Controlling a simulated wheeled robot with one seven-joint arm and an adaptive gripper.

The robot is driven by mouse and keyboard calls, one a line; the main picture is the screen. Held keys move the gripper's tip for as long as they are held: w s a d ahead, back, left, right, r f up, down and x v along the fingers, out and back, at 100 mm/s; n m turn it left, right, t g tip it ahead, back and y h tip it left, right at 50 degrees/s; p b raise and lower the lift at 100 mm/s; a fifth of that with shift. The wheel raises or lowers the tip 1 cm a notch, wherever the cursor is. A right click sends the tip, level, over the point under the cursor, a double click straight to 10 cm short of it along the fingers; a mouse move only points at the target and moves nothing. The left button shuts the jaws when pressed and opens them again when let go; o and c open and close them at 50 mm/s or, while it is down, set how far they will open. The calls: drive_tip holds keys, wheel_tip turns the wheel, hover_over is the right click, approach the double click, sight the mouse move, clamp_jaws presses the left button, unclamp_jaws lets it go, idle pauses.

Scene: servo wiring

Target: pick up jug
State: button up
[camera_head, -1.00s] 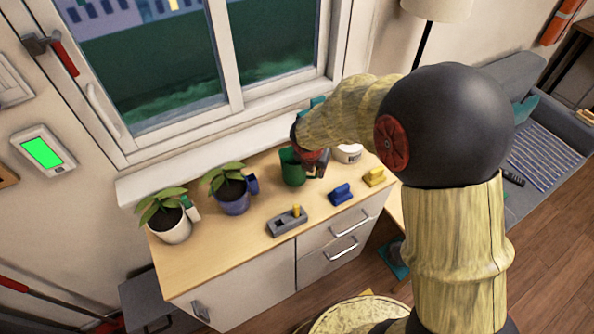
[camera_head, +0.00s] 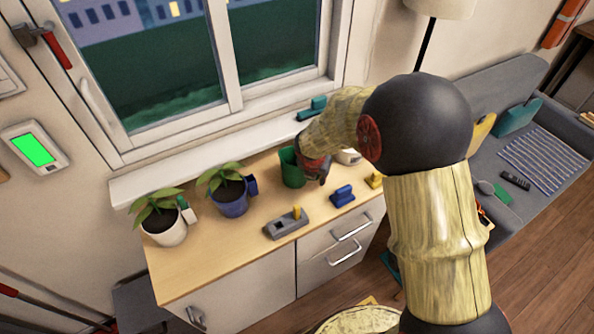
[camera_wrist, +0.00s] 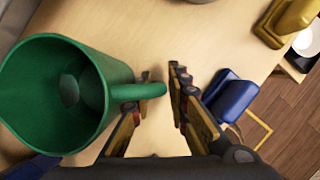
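The green jug (camera_head: 291,168) stands upright on the wooden cabinet top, near the windowsill. In the wrist view the jug (camera_wrist: 110,72) fills the left side, its open mouth facing the camera and its handle pointing right. My gripper (camera_wrist: 163,85) is open, with the handle reaching between its two fingers. The handle's end is close to the right finger; I cannot tell whether they touch. In the head view my gripper (camera_head: 318,170) is just right of the jug and partly hidden by my arm.
A blue block-like object (camera_head: 342,196), a yellow one (camera_head: 375,181) and a grey holder (camera_head: 286,224) sit nearby on the cabinet top (camera_head: 200,265). Two potted plants (camera_head: 231,196) (camera_head: 165,226) stand left. A white container (camera_head: 348,156) is partly behind my arm.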

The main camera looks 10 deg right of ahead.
clamp_jaws()
idle(0.5)
drive_tip(key=shift+r, duration=0.2)
idle(0.3)
